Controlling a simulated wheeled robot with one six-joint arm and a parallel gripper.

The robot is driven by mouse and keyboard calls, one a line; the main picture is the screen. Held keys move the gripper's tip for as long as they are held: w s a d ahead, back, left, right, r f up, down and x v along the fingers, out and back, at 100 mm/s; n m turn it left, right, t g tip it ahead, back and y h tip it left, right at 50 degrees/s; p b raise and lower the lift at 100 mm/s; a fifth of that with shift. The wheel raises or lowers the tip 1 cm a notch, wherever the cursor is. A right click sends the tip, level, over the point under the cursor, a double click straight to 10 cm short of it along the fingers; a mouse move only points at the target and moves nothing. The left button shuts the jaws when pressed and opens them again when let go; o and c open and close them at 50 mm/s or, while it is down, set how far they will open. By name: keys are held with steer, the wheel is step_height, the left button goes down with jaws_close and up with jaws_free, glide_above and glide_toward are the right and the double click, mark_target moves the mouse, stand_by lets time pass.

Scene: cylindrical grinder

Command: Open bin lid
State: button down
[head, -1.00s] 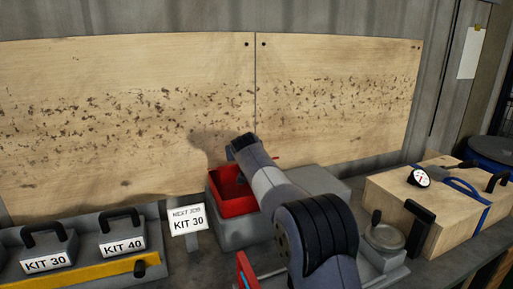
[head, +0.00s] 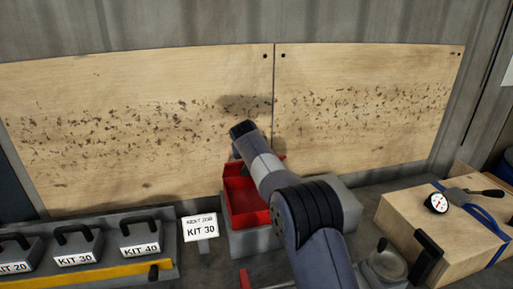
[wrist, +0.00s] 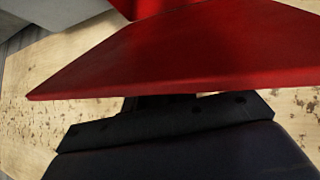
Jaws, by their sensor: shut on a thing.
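The red bin (head: 246,213) sits on a grey block (head: 255,241) near the back of the bench. Its top is open toward the head camera. A red panel rises behind its opening, partly covered by my arm; it looks like the raised lid (head: 236,169). In the wrist view a broad red plate, the lid (wrist: 180,60), fills the top right, tilted. My gripper (wrist: 180,106) is at the plate's near edge and shut on it; the fingertips are mostly hidden under the plate. In the head view my gripper is hidden behind my arm.
A wooden board (head: 120,120) stands close behind the bin. A "KIT 30" sign (head: 199,227) and several labelled kit boxes stand left. A wooden box (head: 440,225) with a gauge (head: 437,203) and a blue strap is at right, beside a round-topped grey fixture (head: 388,264).

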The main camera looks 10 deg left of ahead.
steer(key=shift+w+a+r+g+p, duration=0.2)
steer(key=shift+w+r+g+p, duration=0.15)
steer(key=shift+w+p, duration=0.4)
steer(key=shift+w+a+r+g+p, duration=0.15)
steer(key=shift+g+p, duration=0.1)
steer(key=shift+p, duration=0.25)
steer(key=c, duration=1.1)
jaws_free()
steer(key=shift+c, duration=0.2)
steer(key=b+v, duration=0.1)
steer(key=v, duration=0.4)
steer(key=b+v, duration=0.2)
steer(key=v, duration=0.3)
steer(key=shift+s+a+r, duration=0.2)
steer(key=shift+a+r, duration=0.05)
steer(key=shift+w+f, duration=0.1)
